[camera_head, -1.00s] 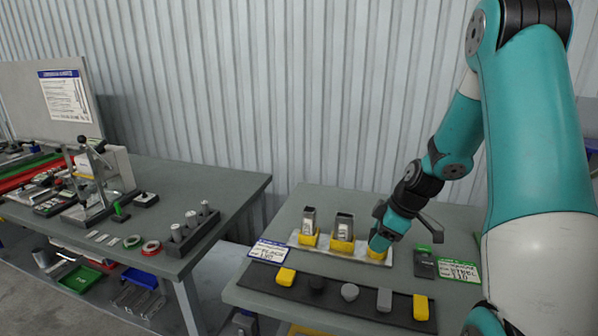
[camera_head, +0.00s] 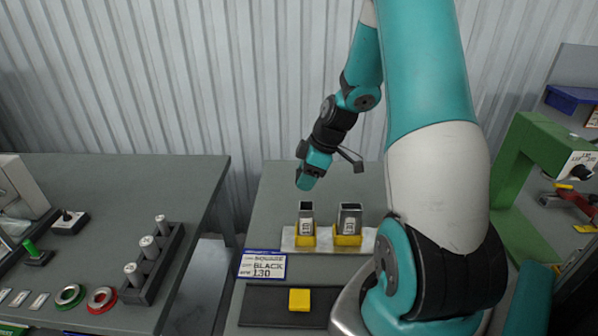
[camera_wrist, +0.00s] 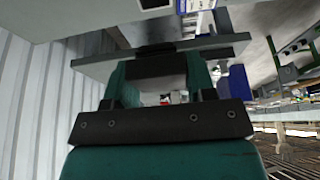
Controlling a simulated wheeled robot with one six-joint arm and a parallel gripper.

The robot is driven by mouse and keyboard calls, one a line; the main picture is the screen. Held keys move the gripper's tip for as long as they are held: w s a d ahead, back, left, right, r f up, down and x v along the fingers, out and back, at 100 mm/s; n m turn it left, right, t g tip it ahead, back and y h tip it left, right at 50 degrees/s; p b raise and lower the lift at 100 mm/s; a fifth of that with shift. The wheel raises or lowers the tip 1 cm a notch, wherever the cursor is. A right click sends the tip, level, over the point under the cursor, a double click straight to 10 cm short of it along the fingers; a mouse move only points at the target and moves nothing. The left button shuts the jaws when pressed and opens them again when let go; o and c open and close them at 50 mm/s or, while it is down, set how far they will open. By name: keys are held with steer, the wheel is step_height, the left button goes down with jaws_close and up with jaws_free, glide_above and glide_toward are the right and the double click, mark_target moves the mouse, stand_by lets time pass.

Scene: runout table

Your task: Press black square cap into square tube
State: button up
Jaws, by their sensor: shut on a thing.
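My gripper (camera_head: 305,184) hangs above and behind the tube stand, near the wall, pointing down. In the wrist view, its two teal fingers (camera_wrist: 160,80) are shut on a dark block (camera_wrist: 155,66), which looks like the black cap; its exact shape is hard to tell. In the head view the held piece is hidden by the fingers. Two grey metal tubes stand upright in yellow holders on a pale plate (camera_head: 290,244): a narrower, squarish one (camera_head: 306,215) at left and a wider one (camera_head: 349,218) at right. The gripper is clear of both.
A sign reading SQUARE BLACK 130 (camera_head: 262,265) stands in front of the plate. A yellow cap (camera_head: 299,299) lies on the dark mat (camera_head: 262,304); my arm hides the mat's right part. A left table (camera_head: 150,185) holds a rack of cylinders (camera_head: 155,265). A green machine (camera_head: 520,150) stands at right.

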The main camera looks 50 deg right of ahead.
steer(key=shift+s+d, duration=0.1)
steer(key=shift+d, duration=0.05)
steer(key=shift+f, duration=0.15)
steer(key=shift+f+b, duration=2.55)
steer(key=shift+f, duration=0.2)
steer(key=shift+f+b, duration=0.9)
steer(key=shift+b, duration=0.15)
steer(key=shift+r, duration=0.15)
steer(key=shift+r+p, duration=0.5)
steer(key=shift+r, duration=0.05)
steer(key=shift+f+b, duration=0.65)
steer(key=shift+b, duration=0.15)
stand_by(1.1)
steer(key=o, duration=1)
